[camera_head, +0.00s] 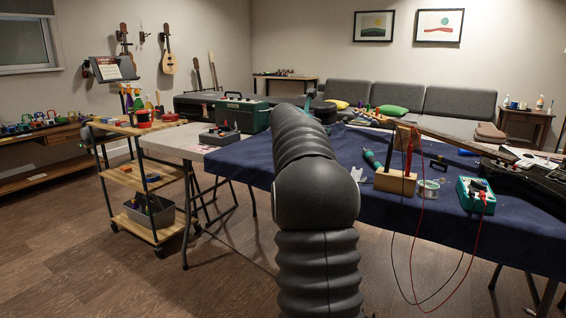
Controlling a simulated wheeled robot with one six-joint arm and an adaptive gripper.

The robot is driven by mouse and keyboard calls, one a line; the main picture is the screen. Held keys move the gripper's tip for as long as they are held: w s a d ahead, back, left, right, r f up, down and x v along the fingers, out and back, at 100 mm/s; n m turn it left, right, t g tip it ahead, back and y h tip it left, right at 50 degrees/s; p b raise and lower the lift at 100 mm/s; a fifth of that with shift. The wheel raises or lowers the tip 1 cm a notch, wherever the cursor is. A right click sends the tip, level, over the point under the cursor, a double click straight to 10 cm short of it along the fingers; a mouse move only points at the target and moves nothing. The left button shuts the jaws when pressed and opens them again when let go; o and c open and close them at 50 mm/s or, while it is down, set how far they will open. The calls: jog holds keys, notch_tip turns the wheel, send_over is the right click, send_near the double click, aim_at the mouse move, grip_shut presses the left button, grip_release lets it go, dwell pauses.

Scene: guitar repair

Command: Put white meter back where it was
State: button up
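I cannot make out a plainly white meter in this view. A teal meter (476,196) with red and black leads sits at the right on the blue-covered table (240,160); the leads hang over its front edge. A grey box with small knobs (219,136) stands on the pale table at the left; I cannot tell what it is. My arm rises through the middle of the view and bends away over the blue cloth.
A wooden block holding tools (395,181), a solder spool (428,188) and a guitar (530,180) lie on the blue cloth. A green amplifier (240,114) stands on the pale table. A wooden cart (145,175) is at the left. Floor is clear in front.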

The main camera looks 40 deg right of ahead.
jog(key=w+a+f, duration=0.2)
jog(key=w+a+f+b, duration=0.1)
jog(key=w+a+f, duration=0.1)
jog(key=a, duration=0.1)
jog(key=w+a+f+b, duration=0.1)
jog(key=w+a+f, duration=0.1)
jog(key=w, duration=0.1)
jog(key=shift+a, duration=0.4)
jog(key=shift+f+b, duration=0.6)
jog(key=shift+f, duration=1.4)
jog(key=shift+f, duration=0.2)
jog(key=o, duration=1.3)
jog(key=shift+r, duration=0.2)
jog(key=shift+a+r, duration=0.1)
jog(key=shift+a, duration=0.2)
jog(key=v, duration=1.1)
jog(key=shift+s+a+r, duration=0.1)
jog(key=shift+s+a, duration=0.05)
jog(key=shift+a, duration=0.05)
